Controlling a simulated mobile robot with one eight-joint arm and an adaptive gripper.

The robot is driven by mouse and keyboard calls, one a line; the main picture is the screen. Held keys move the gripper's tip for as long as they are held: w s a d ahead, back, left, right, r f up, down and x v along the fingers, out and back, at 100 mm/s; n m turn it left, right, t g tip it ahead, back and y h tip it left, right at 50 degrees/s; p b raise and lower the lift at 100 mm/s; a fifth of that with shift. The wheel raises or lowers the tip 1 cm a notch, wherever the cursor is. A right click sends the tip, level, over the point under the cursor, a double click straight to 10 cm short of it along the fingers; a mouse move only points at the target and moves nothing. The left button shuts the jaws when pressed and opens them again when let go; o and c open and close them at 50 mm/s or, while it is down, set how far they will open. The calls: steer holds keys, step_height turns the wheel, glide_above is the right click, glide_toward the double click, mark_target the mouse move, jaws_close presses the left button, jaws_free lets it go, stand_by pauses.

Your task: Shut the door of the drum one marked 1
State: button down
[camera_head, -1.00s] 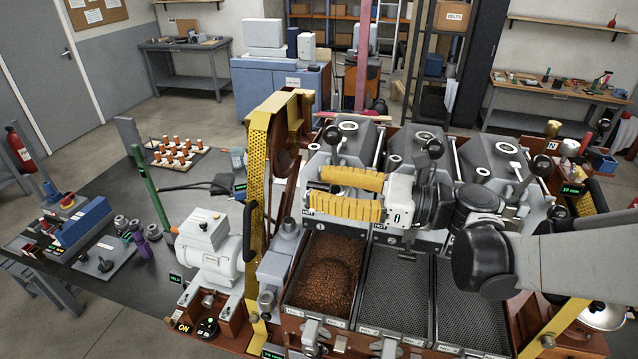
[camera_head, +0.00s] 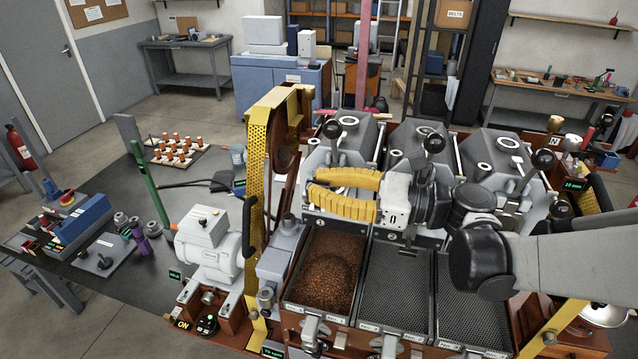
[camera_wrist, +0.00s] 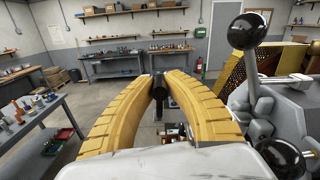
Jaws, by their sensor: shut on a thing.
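Drum one (camera_head: 352,142) is the leftmost of three grey drums in the head view. Its front and door are largely hidden behind my gripper, so I cannot tell how far open the door is. My gripper (camera_head: 312,192) reaches in from the right, with its yellow fingers bowed together in front of drum one. In the wrist view my gripper (camera_wrist: 159,88) is shut on a slim dark handle (camera_wrist: 159,79) between the fingertips. The handle seems to belong to the door, but the join is hidden.
A tray of brown beans (camera_head: 327,268) lies below drum one, with two empty mesh trays to its right. A black-knobbed lever (camera_head: 333,129) stands above my fingers. A yellow guard (camera_head: 257,190) rises close on the left.

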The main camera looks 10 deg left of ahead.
step_height(320, 180, down, 14)
steer(key=n+b, duration=0.9)
steer(key=b, duration=0.3)
steer(key=shift+b, duration=0.35)
steer(key=shift+r, duration=0.1)
steer(key=c, duration=1.4)
jaws_free()
steer(key=shift+o, duration=0.2)
steer(key=shift+d, duration=0.1)
